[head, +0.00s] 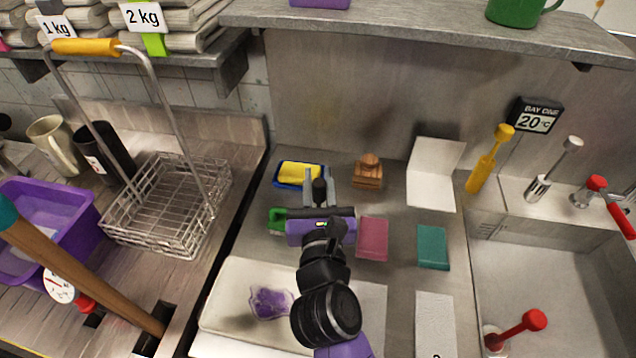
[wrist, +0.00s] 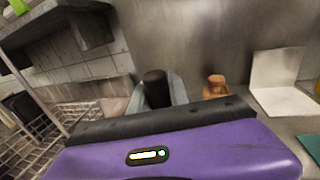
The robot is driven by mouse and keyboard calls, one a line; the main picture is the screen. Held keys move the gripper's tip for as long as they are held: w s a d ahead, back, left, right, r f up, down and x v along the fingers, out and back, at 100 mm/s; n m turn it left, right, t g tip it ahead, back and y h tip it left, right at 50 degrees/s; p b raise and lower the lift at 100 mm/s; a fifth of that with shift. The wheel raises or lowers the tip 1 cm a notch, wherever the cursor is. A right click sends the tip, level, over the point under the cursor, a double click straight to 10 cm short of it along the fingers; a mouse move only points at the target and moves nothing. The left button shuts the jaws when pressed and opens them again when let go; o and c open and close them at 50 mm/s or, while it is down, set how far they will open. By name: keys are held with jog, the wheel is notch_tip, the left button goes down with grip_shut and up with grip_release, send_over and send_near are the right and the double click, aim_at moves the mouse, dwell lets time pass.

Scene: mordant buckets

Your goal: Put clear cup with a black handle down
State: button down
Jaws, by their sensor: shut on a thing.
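My gripper (head: 319,187) is shut on a black upright piece, which looks like the cup's black handle (wrist: 154,90). It stands between the two grey fingers in the wrist view. The clear body of the cup cannot be made out; my purple and black gripper housing hides what is below the handle. My gripper is over the grey counter, just in front of a blue tray with a yellow sponge. I cannot tell whether the cup touches the counter.
Near my gripper are the blue tray (head: 287,186), a brown wooden object (head: 368,170), a partly hidden green item (head: 278,220), a pink block (head: 373,238) and a teal block (head: 432,247). A white stand (head: 435,172) and sink (head: 560,285) are right; a wire basket (head: 165,205) is left.

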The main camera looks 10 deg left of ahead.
jog(key=shift+f, duration=0.2)
jog(key=shift+f, duration=0.1)
jog(key=c, duration=1.2)
grip_release()
jog(key=shift+c, duration=0.2)
jog(key=shift+r, duration=0.2)
jog(key=shift+s+f, duration=0.1)
jog(key=shift+s, duration=0.25)
jog(key=b+v, duration=0.1)
jog(key=v, duration=1)
jog(key=shift+s+b, duration=0.15)
jog(key=shift+b, duration=0.25)
jog(key=shift+d, duration=0.1)
